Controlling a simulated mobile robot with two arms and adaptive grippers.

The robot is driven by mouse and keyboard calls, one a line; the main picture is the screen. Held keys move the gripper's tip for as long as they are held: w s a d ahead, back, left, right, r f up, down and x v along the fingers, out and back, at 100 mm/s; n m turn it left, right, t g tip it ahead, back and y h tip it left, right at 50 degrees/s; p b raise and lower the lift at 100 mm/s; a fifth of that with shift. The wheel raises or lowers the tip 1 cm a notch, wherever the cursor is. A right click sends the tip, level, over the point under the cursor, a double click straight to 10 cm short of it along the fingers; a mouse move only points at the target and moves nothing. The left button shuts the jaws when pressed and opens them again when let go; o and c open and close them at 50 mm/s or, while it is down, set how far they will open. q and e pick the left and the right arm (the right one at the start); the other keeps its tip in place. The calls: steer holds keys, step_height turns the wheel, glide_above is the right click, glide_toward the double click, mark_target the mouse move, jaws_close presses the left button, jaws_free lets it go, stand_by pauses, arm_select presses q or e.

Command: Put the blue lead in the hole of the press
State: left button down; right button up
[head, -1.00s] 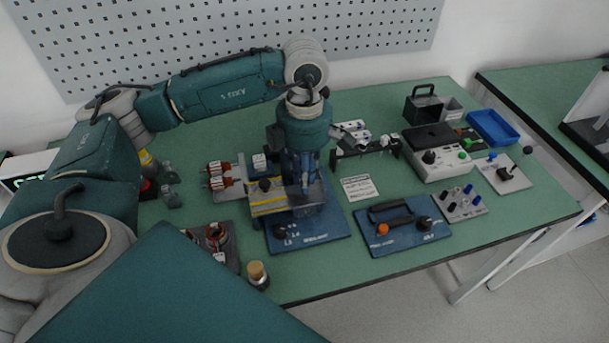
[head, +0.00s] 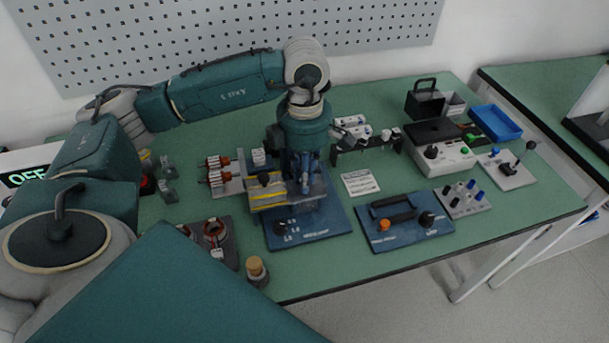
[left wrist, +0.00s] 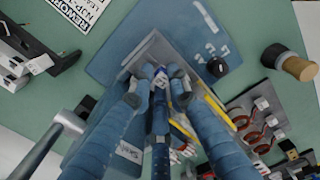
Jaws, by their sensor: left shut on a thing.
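The press stands on a blue base plate (head: 335,222) left of the table's middle, with a grey block (head: 267,191) and yellow-black striping at its front. My left gripper (head: 304,188) comes down from above over the press. In the left wrist view its fingers (left wrist: 160,78) are closed together over the press's grey body. A small blue piece, seemingly the blue lead (left wrist: 160,73), shows between the fingertips with white bits around it. The fingers hide most of it, and the hole of the press cannot be made out. My right gripper is not in view.
Wound stators (head: 214,232) and a cork-topped jar (head: 256,271) stand front left of the press. To the right are a blue panel with a handle (head: 405,236), a white sign (head: 360,183), a tester box (head: 450,160) and a blue tray (head: 497,124).

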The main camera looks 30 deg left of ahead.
arm_select(q)
steer(key=c, duration=1.6)
jaws_free()
steer(key=shift+r, duration=0.1)
step_height(320, 180, up, 12)
steer(key=shift+f, duration=0.1)
